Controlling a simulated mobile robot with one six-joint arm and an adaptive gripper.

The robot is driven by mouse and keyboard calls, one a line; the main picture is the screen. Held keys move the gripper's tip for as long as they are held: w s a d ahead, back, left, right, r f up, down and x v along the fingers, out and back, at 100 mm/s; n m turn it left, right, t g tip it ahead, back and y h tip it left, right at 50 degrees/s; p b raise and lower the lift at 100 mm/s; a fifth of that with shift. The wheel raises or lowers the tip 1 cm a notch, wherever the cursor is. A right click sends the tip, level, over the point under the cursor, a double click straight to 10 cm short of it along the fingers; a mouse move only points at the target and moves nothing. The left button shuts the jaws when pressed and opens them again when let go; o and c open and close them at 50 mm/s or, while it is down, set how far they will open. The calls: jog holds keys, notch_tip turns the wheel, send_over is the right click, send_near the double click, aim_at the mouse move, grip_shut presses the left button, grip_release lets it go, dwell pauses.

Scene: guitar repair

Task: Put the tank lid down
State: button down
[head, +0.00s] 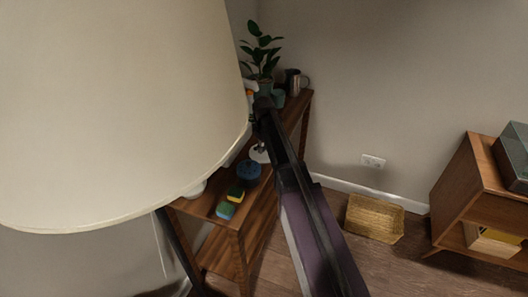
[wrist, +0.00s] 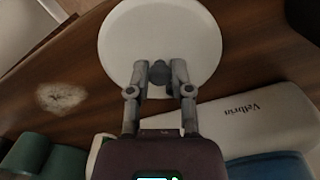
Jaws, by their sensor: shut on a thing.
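In the wrist view my gripper (wrist: 160,72) is shut on the dark knob of a round white lid (wrist: 160,30), which I take to be the tank lid. The lid is seen from above, over or on a brown wooden surface (wrist: 85,65); I cannot tell if it touches the wood. In the head view my arm reaches to the wooden shelf stand (head: 258,212), with its gripper end (head: 262,104) near the back. A dark glassy box (head: 514,158), perhaps a tank, sits on the right cabinet.
A big cream lampshade (head: 110,100) blocks the left of the head view. A plant (head: 262,55), a mug (head: 294,80), a blue round thing (head: 249,170) and sponges (head: 230,204) crowd the stand. A white case (wrist: 255,112) lies near my gripper. A basket (head: 373,218) stands on the floor.

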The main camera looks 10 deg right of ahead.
aim_at(264, 148)
jog(key=shift+f, duration=0.15)
jog(key=shift+f, duration=0.15)
jog(key=c, duration=0.5)
grip_release()
jog(key=shift+c, duration=0.2)
notch_tip(264, 148, up, 12)
jog(key=p, duration=1.2)
jog(key=shift+r, duration=0.2)
jog(key=shift+s, duration=0.15)
jog(key=s+m, duration=0.6)
jog(key=s, duration=1.9)
jog(key=shift+d+m, duration=0.2)
jog(key=shift+m, duration=0.2)
